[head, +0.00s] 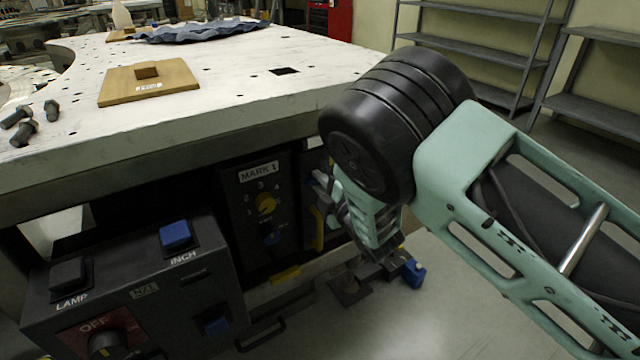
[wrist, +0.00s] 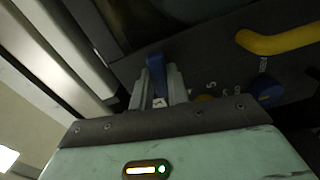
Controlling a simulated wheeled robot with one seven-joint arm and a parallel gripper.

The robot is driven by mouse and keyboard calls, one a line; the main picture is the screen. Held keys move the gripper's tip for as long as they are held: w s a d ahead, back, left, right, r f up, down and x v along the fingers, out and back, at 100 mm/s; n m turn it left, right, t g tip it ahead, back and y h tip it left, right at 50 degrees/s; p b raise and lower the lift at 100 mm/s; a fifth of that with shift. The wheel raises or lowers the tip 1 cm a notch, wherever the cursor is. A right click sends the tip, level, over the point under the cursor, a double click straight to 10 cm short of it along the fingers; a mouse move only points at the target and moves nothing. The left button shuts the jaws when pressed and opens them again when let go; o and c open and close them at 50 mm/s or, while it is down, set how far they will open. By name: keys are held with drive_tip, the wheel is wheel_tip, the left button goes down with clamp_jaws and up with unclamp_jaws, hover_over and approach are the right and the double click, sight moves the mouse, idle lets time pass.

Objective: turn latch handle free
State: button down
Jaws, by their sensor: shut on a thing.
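My gripper (wrist: 160,85) is shut on a narrow blue handle (wrist: 155,62), which stands between the two grey fingers in the wrist view. The handle is against the dark panel face (wrist: 205,65), and I take it for the latch handle. Its lower part is hidden by the fingers. In the head view my gripper is at the front of the bench, right of the MARK 1 panel (head: 262,176). There my wrist and gripper body cover most of the fingers, and the handle's angle cannot be told.
A yellow bar handle (wrist: 280,40) and a blue knob (wrist: 265,90) are close to the right of my fingers in the wrist view. The white bench top (head: 210,115) overhangs the panels. A control box (head: 140,285) juts out at left. Floor (head: 430,325) is clear at right.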

drive_tip(key=m+b, duration=0.4)
drive_tip(key=m, duration=1.2)
drive_tip(key=shift+b, duration=0.3)
idle(0.3)
drive_tip(key=c, duration=1.4)
unclamp_jaws()
drive_tip(key=shift+o, duration=0.2)
drive_tip(key=v, duration=1.7)
drive_tip(key=shift+s+d, duration=0.2)
